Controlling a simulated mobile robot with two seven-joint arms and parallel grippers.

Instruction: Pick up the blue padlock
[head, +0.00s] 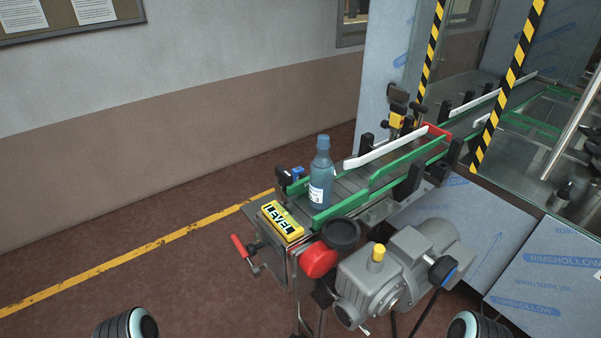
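A small blue block-shaped thing (298,173), which looks like the blue padlock, is at the near left end of the conveyor, behind and left of a bottle. It is small in the view, and I cannot make out its shackle or whether it hangs or rests there. A black knob (283,176) is close on its left. Neither of my grippers shows in the head view. Only rounded dark and pale parts of my arms show at the bottom edge, left and right, well away from the blue thing.
A blue-grey bottle (320,180) stands upright on the conveyor between green rails (345,208). A yellow level (282,221) lies at its near end. A red-handled crank (243,248) juts left; a grey motor (400,270) stands in front. The floor on the left is clear.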

